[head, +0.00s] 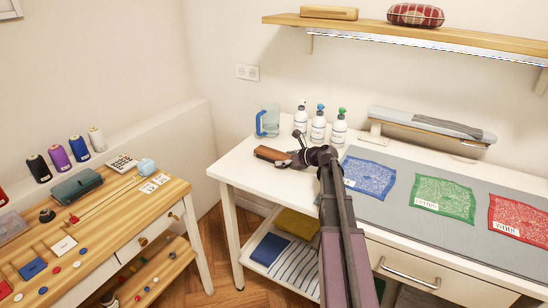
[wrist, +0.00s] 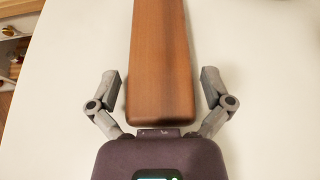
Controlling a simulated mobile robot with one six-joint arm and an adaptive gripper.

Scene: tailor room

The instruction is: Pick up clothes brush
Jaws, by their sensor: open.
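The clothes brush (head: 271,154) is a brown wooden block lying on the left part of the white table (head: 238,173). In the wrist view the brush (wrist: 160,65) runs from the top edge down to just in front of my gripper's palm. My gripper (wrist: 163,88) is open, with one finger on each side of the brush's near end. A gap of white table shows between the brush and each finger. In the head view my gripper (head: 296,160) is at the brush's right end and hides part of it.
Blue (head: 369,177), green (head: 441,200) and red (head: 518,217) cloths lie on a grey mat to the right. A small ironing board (head: 432,124) stands at the back. A wooden workbench (head: 150,208) is at the left.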

